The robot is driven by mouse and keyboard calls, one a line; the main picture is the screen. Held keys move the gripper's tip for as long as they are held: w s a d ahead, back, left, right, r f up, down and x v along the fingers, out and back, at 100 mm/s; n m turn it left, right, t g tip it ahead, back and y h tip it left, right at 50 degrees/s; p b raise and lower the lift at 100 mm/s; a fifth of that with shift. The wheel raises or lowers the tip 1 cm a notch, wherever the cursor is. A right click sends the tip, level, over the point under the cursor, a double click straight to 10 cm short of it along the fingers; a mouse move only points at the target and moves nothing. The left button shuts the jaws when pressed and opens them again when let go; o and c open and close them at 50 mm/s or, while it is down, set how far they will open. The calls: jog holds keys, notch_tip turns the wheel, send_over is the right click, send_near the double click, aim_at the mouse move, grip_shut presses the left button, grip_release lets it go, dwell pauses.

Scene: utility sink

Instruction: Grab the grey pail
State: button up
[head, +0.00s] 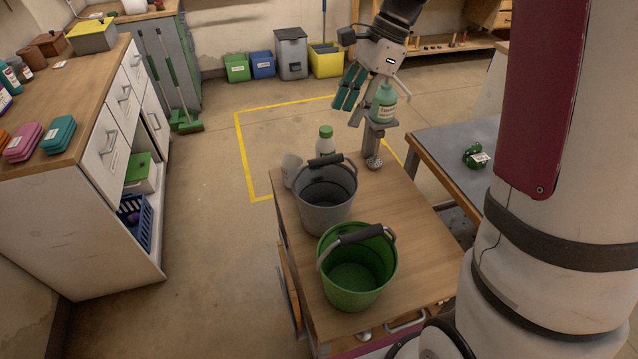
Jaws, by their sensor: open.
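The grey pail (322,212) stands upright on the wooden cart top (412,235), with its dark grip and handle raised across the rim. My gripper (375,93) is open at the upper right, beyond and above the pail and apart from it. Its teal finger hangs on the left. A green bottle (383,104) shows in the picture between the fingers; I cannot tell whether they touch it. The pail's inside shows no contents.
A green bucket (357,274) stands close in front of the grey pail. A white bottle with green cap (325,142) and a whitish cup (291,169) stand behind it. A grey post (376,143) rises at the cart's far edge. Open floor lies left.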

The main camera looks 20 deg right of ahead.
send_over(327, 157)
jog(key=d, duration=0.2)
jog(key=f, duration=0.7)
jog(key=shift+s+a+f, duration=0.15)
jog(key=shift+s+a, duration=0.05)
jog(key=shift+p+x, duration=0.6)
jog(key=shift+x, duration=2.4)
jog(key=shift+w+d, duration=0.15)
grip_shut()
